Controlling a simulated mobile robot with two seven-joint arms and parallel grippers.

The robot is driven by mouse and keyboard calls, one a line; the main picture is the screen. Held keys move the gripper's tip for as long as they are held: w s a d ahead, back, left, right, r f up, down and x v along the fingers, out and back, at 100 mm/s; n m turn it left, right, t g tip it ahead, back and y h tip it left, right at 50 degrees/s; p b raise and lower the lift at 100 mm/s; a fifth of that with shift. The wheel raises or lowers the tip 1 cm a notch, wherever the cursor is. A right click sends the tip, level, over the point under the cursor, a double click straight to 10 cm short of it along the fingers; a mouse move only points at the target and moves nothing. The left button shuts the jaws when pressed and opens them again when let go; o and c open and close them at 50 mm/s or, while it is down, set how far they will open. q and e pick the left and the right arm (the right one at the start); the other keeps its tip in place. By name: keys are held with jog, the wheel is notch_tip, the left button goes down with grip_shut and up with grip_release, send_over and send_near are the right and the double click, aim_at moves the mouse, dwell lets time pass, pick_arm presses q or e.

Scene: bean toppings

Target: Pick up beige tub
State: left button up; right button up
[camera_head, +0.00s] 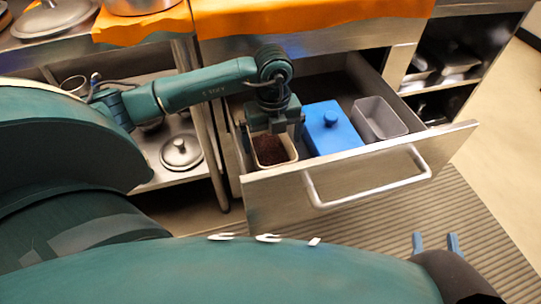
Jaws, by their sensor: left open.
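The beige tub (290,146) sits in the left part of the open drawer and holds a dark reddish-brown filling. My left gripper (272,135) points down over the tub, with its fingers apart at either side of it. Whether the fingers touch the tub cannot be told. The gripper body hides the tub's back part. My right gripper (436,243) shows only as two blue fingertips, apart and empty, at the lower right in front of the drawer.
A blue lidded box (343,137) and an empty grey tub (380,118) stand to the right in the metal drawer (330,187), close to the tub. The drawer front has a bar handle (366,187). A shelf with a pot lid (181,152) is left. Orange cloth (310,15) covers the counter above.

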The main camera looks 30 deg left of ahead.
pick_arm(q)
jog(key=shift+a+f+b, duration=0.15)
jog(key=shift+f+b, duration=0.45)
jog(key=shift+f, duration=0.95)
jog(key=shift+a+f+b, duration=0.1)
jog(key=shift+f+b, duration=0.45)
jog(key=shift+f, duration=1)
jog(key=shift+c, duration=0.2)
jog(key=shift+r, duration=0.1)
jog(key=c, duration=1.2)
